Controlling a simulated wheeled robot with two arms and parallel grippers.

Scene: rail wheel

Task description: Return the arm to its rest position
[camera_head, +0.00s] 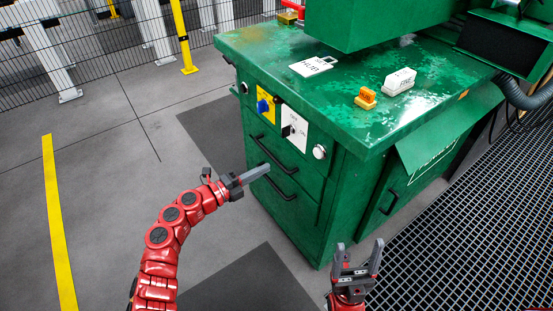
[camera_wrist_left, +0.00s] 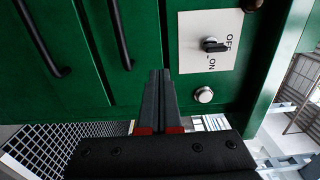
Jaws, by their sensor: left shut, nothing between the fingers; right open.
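My left gripper (camera_head: 254,174) is at the end of a red arm that reaches from the lower left toward the front of a green cabinet (camera_head: 226,150). Its fingers are shut together and empty, in front of the upper drawer handles. In the left wrist view the closed fingers (camera_wrist_left: 161,75) point at the green cabinet front. A white OFF/ON plate (camera_wrist_left: 213,40) with a black knob lies ahead and to the right of them. I cannot tell whether the fingertips touch the cabinet. My right gripper (camera_head: 358,258) is open and empty at the lower middle, with its fingers pointing up.
Black drawer handles (camera_head: 272,183) stick out of the cabinet front. A blue knob (camera_head: 263,106) sits on a yellow plate. A white tag (camera_head: 311,66), an orange item (camera_head: 366,98) and a white block (camera_head: 399,81) lie on top. Grey floor (camera_head: 110,190) is clear at left.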

